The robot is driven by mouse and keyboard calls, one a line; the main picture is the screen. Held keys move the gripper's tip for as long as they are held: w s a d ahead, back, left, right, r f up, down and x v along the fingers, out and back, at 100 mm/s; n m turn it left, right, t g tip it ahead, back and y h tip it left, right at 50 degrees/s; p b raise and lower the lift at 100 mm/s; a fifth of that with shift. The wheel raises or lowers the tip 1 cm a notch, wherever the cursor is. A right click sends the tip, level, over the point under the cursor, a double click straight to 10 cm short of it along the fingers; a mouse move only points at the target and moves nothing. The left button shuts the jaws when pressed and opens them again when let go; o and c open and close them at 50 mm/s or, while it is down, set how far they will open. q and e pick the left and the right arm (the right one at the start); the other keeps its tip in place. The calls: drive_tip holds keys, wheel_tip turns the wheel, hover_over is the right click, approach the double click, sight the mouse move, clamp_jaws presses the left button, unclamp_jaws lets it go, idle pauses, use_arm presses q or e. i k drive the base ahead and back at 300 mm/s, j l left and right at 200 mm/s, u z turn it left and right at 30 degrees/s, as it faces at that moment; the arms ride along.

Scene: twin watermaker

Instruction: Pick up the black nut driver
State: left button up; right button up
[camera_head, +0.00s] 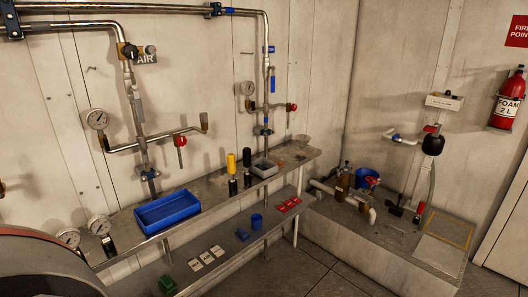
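A black-handled tool (247,158), which looks like the black nut driver, stands upright on the long metal shelf (215,188) against the wall. A similar tool with a yellow handle (231,163) stands just left of it. The black tool's lower end is too small to make out clearly. Neither of my grippers is in view, and nothing is seen touching the black tool.
A blue tray (167,211) lies left of the tools, and a small grey bin (264,168) is close on the right. Pipes with gauges (96,119) and a red-handled valve (180,141) stick out above the shelf.

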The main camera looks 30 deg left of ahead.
sight(246, 151)
drive_tip(key=i+u, duration=0.2)
drive_tip(key=i, duration=0.25)
drive_tip(key=i+l+u, duration=0.25)
drive_tip(key=i, duration=0.15)
drive_tip(key=i+l+u, duration=0.2)
drive_tip(key=i, duration=0.2)
drive_tip(key=i+l+u, duration=0.15)
drive_tip(key=u, duration=0.2)
drive_tip(key=i+l+u, duration=0.2)
drive_tip(key=u, duration=0.15)
drive_tip(key=i+l+u, duration=0.35)
drive_tip(key=k+j, duration=0.05)
drive_tip(key=j, duration=0.05)
